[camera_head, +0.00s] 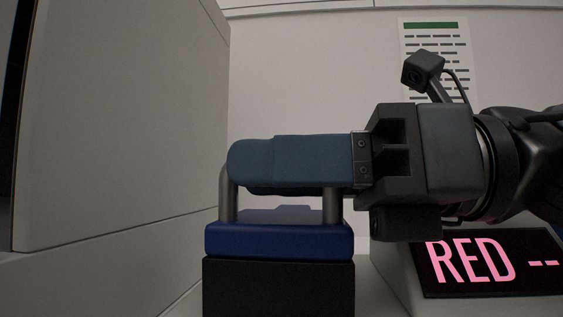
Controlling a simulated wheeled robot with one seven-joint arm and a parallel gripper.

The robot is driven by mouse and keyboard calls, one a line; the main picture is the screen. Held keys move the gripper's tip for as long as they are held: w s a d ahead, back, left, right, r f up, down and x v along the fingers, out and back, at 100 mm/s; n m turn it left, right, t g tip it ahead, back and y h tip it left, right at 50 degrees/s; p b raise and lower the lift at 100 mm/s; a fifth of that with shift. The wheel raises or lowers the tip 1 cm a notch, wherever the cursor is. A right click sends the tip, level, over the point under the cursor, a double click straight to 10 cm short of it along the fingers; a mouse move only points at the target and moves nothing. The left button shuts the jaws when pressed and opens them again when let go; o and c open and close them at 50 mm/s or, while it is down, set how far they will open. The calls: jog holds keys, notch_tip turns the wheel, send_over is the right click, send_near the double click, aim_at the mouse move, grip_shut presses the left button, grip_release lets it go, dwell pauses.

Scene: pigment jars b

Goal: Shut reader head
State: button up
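The reader head appears to be the dark blue slab (280,242) with an upright grey handle, low in the middle of the head view. It looks level and sits directly above a black block (278,288), with no gap visible at the front. Two grey handle posts (332,205) rise from the slab. My gripper (240,162) reaches in from the right, its blue-grey fingers level across the top of the handle. The near finger hides the handle's crossbar and most of the far finger, so the grip on it cannot be seen.
A display (492,264) reading "RED --" in pink stands at the lower right, below my gripper's wrist. A large grey panel (120,120) rises close on the left. A printed sheet (437,50) hangs on the pale back wall.

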jog(key=shift+o, duration=1)
jog(key=shift+w+r, duration=0.1)
jog(key=shift+r, duration=0.1)
notch_tip(320, 180, up, 4)
jog(key=shift+p, duration=0.95)
jog(key=s+d+r+p, duration=0.2)
jog(key=d+r, duration=0.4)
jog(key=d, duration=0.5)
jog(key=shift+s+d+r, duration=0.25)
jog(key=shift+r, duration=0.05)
